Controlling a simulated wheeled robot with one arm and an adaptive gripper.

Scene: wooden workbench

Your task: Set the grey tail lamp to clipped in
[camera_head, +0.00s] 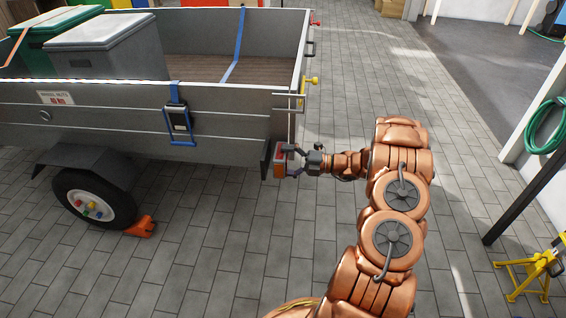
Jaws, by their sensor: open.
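A tail lamp (280,164) with an orange-red face and a grey body is at the trailer's rear lower corner, in the middle of the view. My gripper (294,162) is at its right side, with its dark fingers spread and their tips close to or around the lamp. I cannot tell whether the fingers touch it. The fingers partly hide the lamp's right side. The lamp is next to a dark upright plate at the corner; I cannot tell whether it is seated there.
The grey trailer (215,118) carries a grey bin (110,55) and a green bin (28,42). A yellow handle (311,81) sticks out above the lamp. An orange chock (140,228) is by the wheel. A yellow stand (533,270) is at right. The paved floor is clear around my arm.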

